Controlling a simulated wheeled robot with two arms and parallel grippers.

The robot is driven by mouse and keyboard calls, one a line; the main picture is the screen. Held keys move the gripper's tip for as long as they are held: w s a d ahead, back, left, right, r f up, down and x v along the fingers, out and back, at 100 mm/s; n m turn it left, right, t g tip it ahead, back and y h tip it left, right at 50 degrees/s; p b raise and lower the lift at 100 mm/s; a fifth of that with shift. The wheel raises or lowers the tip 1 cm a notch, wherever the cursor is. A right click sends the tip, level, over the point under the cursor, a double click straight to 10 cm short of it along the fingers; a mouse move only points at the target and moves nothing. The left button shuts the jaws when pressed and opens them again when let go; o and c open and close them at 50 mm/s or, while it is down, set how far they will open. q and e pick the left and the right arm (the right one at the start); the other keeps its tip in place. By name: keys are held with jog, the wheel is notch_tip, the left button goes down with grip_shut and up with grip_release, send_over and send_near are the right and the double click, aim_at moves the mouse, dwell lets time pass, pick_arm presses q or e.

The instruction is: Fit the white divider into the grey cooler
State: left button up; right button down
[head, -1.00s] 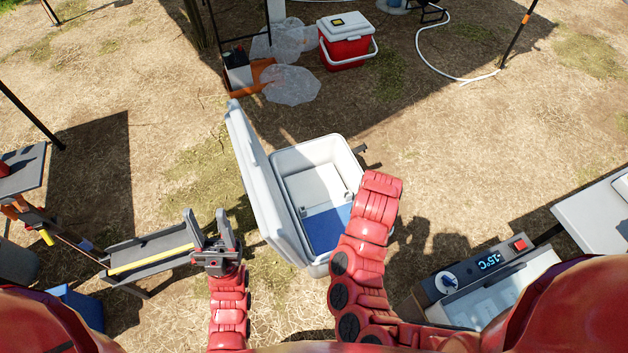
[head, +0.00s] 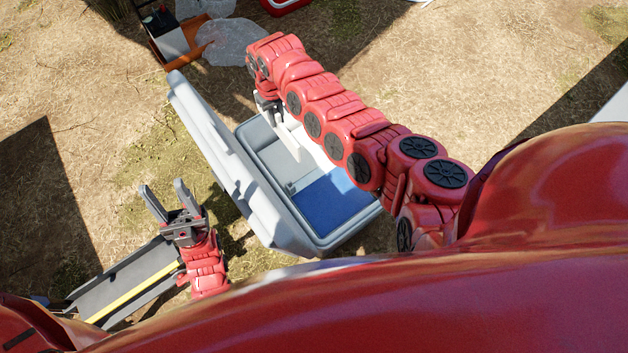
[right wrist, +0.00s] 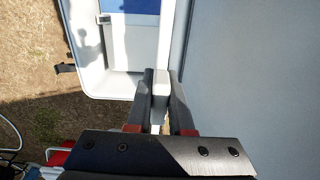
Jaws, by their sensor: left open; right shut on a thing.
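The grey cooler (head: 362,216) stands open on the ground, with its lid (head: 222,165) tilted up on its left side. Inside, a blue area (head: 330,202) fills the near part, and a grey area (head: 285,160) the far part. My right gripper (head: 268,108) is at the cooler's far end. In the right wrist view it (right wrist: 160,88) is shut on a narrow white piece, apparently the white divider (right wrist: 159,86), seen end-on. Most of that piece is hidden by the fingers and arm. My left gripper (head: 168,200) is open and empty, left of the lid.
A dark grey trough with a yellow strip (head: 140,288) lies below my left gripper. An orange-and-white item (head: 170,40) and clear plastic bags (head: 228,42) lie beyond the cooler.

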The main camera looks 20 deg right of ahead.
jog(key=w+a+f+b, duration=0.2)
jog(key=w+f+b, duration=0.1)
jog(key=f+b, duration=0.3)
jog(key=shift+a+f+n+b, duration=0.2)
jog(key=shift+a+n+b, duration=0.15)
jog(key=shift+b, duration=0.6)
jog(key=f+b, duration=0.4)
jog(key=b, duration=0.1)
jog(key=shift+w+d, duration=0.1)
jog(key=shift+w, duration=0.1)
jog(key=shift+f, duration=0.15)
